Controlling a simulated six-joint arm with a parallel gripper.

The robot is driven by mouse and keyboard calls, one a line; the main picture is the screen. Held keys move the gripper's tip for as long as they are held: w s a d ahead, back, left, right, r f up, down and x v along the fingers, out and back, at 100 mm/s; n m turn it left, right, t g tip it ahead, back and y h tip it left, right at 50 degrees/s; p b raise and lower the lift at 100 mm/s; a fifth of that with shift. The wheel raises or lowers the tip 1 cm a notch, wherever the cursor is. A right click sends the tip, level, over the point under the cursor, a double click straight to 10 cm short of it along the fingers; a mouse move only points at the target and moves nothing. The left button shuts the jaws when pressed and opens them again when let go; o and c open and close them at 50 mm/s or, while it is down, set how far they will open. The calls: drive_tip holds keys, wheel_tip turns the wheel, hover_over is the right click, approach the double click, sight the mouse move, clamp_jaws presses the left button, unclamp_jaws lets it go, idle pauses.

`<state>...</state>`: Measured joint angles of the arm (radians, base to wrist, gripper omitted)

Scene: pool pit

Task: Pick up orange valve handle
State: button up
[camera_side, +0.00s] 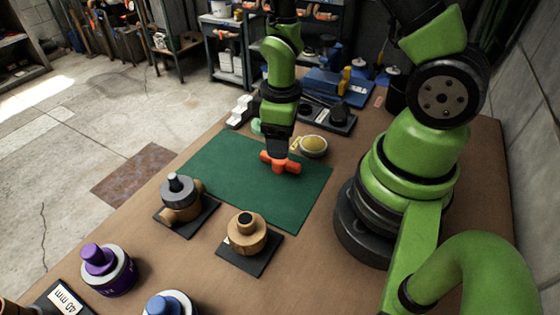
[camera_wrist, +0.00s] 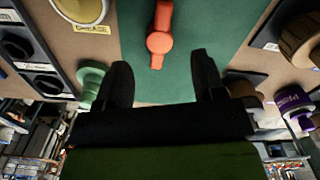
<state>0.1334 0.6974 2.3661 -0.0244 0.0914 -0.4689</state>
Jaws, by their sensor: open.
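The orange valve handle (camera_side: 270,159) lies on the green mat (camera_side: 226,168), near its back edge. It also shows in the wrist view as an orange bar with a round hub (camera_wrist: 160,42). My gripper (camera_side: 280,149) is right above the handle in the side view and hides part of it. In the wrist view the two dark fingers of my gripper (camera_wrist: 160,68) stand wide apart. The handle lies in line with the gap, beyond the fingertips, and nothing is held. I cannot tell the exact height of the fingertips over the handle.
A yellow-topped round part (camera_side: 314,145) stands close right of the handle. Brass valves stand on dark plates at the mat's front edge (camera_side: 246,232) and left (camera_side: 180,195). A purple-knobbed part (camera_side: 108,270) is at the front left. Most of the mat is bare.

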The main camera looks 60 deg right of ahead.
sight(280, 164)
drive_tip(key=shift+w+f, duration=0.1)
drive_tip(key=shift+f, duration=3.1)
drive_tip(key=c, duration=1)
